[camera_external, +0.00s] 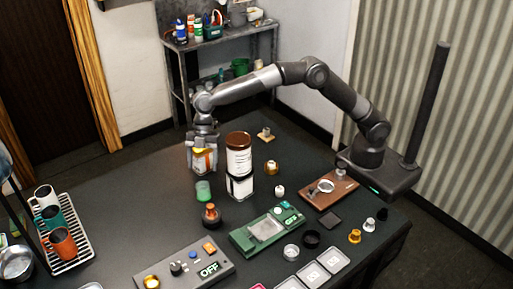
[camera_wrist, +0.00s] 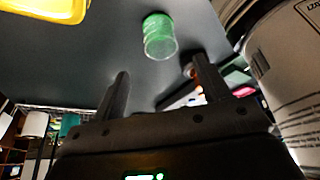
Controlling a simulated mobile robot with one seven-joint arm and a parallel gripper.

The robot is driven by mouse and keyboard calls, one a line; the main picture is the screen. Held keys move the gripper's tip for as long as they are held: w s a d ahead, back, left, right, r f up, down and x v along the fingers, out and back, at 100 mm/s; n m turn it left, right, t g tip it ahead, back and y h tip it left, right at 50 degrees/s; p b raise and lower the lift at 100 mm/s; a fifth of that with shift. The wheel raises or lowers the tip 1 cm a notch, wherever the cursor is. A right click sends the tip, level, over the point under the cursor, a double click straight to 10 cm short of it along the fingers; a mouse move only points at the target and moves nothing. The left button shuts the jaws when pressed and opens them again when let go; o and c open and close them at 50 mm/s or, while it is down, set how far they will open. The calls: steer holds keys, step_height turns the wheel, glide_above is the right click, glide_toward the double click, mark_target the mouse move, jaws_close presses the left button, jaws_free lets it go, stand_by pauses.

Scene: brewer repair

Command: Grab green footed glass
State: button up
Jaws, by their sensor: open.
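The green glass (camera_external: 203,191) stands on the dark table, left of the tall brown-lidded canister (camera_external: 239,165). In the wrist view the green glass (camera_wrist: 160,37) shows beyond my fingertips, green at one end and clearer at the other. My gripper (camera_wrist: 162,82) is open, with its two fingers apart and nothing between them. In the external view my gripper (camera_external: 203,142) is behind the glass, near a yellow-labelled container (camera_external: 202,161). The glass is apart from the fingers.
The yellow container (camera_wrist: 45,8) and the large canister (camera_wrist: 290,80) flank the wrist view closely. A small dark stand with an orange top (camera_external: 210,214) is just in front of the glass. A mug rack (camera_external: 68,262) is at left. The table left of the glass is clear.

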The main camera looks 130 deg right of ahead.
mark_target(202, 198)
steer(key=x, duration=1.1)
steer(key=shift+s, duration=0.1)
steer(key=shift+c, duration=0.6)
steer(key=c, duration=1)
steer(key=shift+o, duration=0.2)
steer(key=shift+r, duration=0.1)
